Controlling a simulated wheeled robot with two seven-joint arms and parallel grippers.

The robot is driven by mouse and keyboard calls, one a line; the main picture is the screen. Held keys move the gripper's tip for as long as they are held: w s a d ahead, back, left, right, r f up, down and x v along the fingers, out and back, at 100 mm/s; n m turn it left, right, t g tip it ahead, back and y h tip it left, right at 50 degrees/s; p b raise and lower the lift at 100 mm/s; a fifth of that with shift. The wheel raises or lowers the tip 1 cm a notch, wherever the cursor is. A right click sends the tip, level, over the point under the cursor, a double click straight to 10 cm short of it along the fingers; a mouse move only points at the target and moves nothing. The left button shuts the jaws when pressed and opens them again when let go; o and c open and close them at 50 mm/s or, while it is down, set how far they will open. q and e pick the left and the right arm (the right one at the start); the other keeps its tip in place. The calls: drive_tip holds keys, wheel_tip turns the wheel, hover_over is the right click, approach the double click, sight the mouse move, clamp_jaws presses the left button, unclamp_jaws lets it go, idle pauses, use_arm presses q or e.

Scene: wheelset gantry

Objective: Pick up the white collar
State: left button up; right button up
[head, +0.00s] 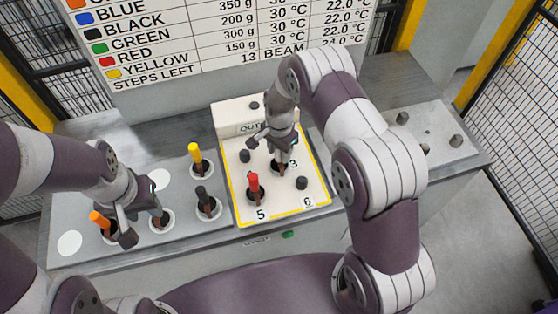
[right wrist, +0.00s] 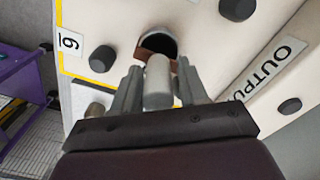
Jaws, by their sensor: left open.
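A pale grey-white handle (right wrist: 158,82) stands between the fingers of my right gripper (right wrist: 160,75) in the right wrist view, with a brown collar part beyond it; I take this as the white collar. In the head view my right gripper (head: 279,150) is over the output panel near the number 3, hiding most of that collar. Whether its fingers press on the handle is unclear. My left gripper (head: 143,215) is open, low over the left grey plate. A dark-handled collar (head: 163,221) is at its right side, partly hidden by it.
Orange (head: 100,219), black (head: 204,197) and yellow (head: 196,155) handled collars stand on the left plate with bare white discs (head: 69,243). A red one (head: 254,184) stands on the output panel (head: 315,185), among dark pegs. A sign board (head: 220,45) rises behind.

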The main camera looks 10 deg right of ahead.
drive_tip(key=shift+s+r, duration=0.1)
clamp_jaws()
idle(1.1)
